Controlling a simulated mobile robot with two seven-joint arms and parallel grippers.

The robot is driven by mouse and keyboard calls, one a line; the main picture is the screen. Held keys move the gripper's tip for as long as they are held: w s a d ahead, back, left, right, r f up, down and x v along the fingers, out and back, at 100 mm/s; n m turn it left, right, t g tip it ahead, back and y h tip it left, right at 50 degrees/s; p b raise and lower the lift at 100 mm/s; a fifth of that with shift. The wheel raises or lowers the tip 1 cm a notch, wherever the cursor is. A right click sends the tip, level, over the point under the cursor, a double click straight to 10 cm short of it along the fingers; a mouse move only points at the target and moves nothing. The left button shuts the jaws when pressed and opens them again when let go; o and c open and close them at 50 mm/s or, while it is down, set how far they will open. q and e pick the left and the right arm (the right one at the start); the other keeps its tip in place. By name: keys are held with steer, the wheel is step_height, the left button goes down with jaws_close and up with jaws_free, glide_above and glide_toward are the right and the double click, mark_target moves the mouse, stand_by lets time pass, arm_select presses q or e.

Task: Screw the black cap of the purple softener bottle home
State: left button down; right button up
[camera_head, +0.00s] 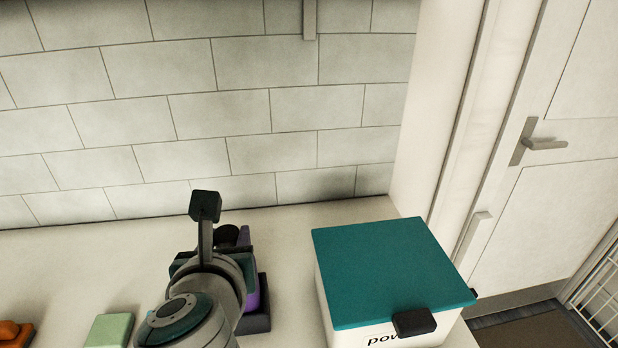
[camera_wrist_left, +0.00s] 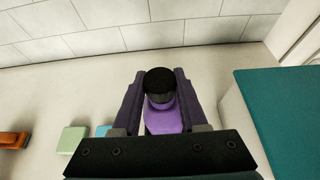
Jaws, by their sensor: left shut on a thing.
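The purple softener bottle (camera_wrist_left: 165,120) shows in the left wrist view below its round black cap (camera_wrist_left: 160,80). In the head view my left arm hides most of it; a strip of the purple bottle (camera_head: 252,288) and part of the black cap (camera_head: 228,234) show. My left gripper (camera_wrist_left: 159,88) has one dark finger on each side of the cap and is shut on it. The cap sits at the top of the bottle; the thread and any gap under the cap cannot be made out. My right gripper is not in view.
A white box with a teal lid (camera_head: 390,270) stands to the right of the bottle. A dark block-like piece (camera_head: 262,318) is beside the bottle's foot. A pale green block (camera_head: 108,330) and an orange-brown object (camera_head: 12,332) lie left. A tiled wall (camera_head: 240,110) rises behind.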

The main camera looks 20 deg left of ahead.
arm_select(q)
steer(key=shift+f, duration=0.15)
steer(key=shift+m+t+h+p, duration=0.3)
steer(key=shift+m+h+p, duration=0.3)
steer(key=shift+p, duration=0.1)
steer(key=shift+m+t+h+p, duration=0.4)
steer(key=shift+m+h+p, duration=0.35)
steer(key=shift+m+h, duration=0.15)
steer(key=shift+s+m+h+p, duration=0.1)
steer(key=shift+m+h+p, duration=0.25)
steer(key=shift+m+h, duration=0.55)
steer(key=shift+h, duration=0.1)
